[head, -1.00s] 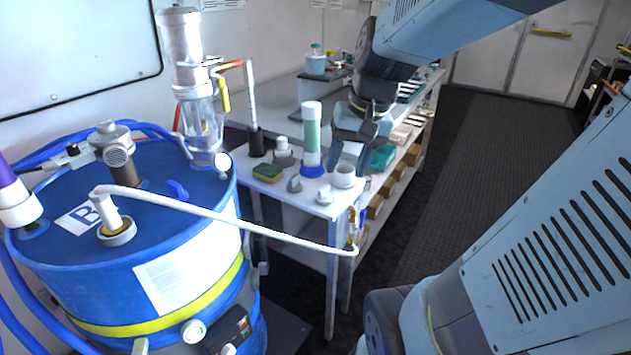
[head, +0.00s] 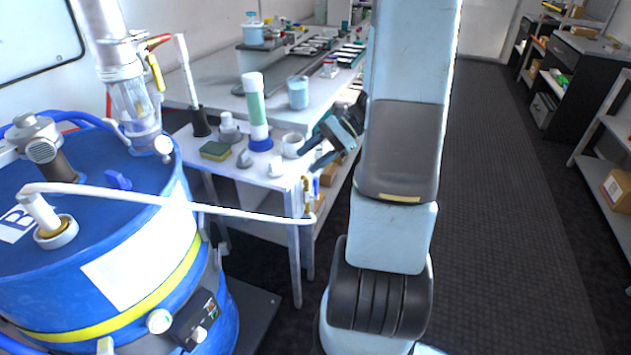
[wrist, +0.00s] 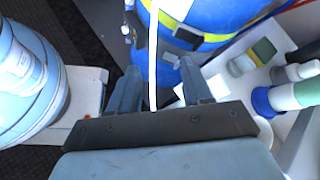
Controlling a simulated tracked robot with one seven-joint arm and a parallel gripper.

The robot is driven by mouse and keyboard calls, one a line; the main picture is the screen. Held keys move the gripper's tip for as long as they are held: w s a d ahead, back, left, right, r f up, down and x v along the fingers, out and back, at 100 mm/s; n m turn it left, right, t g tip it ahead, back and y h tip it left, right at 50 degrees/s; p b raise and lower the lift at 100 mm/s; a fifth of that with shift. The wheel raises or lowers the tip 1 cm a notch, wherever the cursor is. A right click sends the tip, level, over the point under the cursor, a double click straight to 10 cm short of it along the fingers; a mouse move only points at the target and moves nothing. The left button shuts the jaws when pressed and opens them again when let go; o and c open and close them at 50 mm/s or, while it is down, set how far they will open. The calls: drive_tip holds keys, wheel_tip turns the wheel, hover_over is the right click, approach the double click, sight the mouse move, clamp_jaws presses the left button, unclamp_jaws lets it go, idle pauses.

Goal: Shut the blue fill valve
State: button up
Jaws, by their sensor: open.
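A small brass valve (head: 309,196) with a bit of blue on it sits at the front corner of the white table, where the white hose (head: 250,213) ends. Its handle is too small to read as open or shut. My gripper (head: 308,158) is open and empty, just above and right of that valve, beside the table edge and pointing left. In the wrist view, the white hose (wrist: 153,45) passes between the fingers of my gripper (wrist: 160,80); I cannot tell at what depth. The valve is not clear there.
A blue drum (head: 110,260) stands at left, with a small blue piece (head: 118,180) on top. A glass column (head: 132,100) with red and yellow handles rises behind it. The right aisle is clear.

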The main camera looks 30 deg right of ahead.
drive_tip(key=w+d+f+m+t+y, duration=0.1)
drive_tip(key=d+f+m+t+y, duration=0.1)
drive_tip(key=d+f+m+t, duration=0.45)
drive_tip(key=m+t+h, duration=0.2)
drive_tip(key=m+t, duration=0.4)
drive_tip(key=m, duration=0.2)
approach(318, 181)
drive_tip(key=shift+n, duration=0.25)
drive_tip(key=x, duration=1.1)
drive_tip(key=shift+w+d+f, duration=0.1)
drive_tip(key=shift+d+f, duration=0.05)
drive_tip(key=shift+d, duration=0.05)
drive_tip(key=shift+c, duration=0.2)
clamp_jaws()
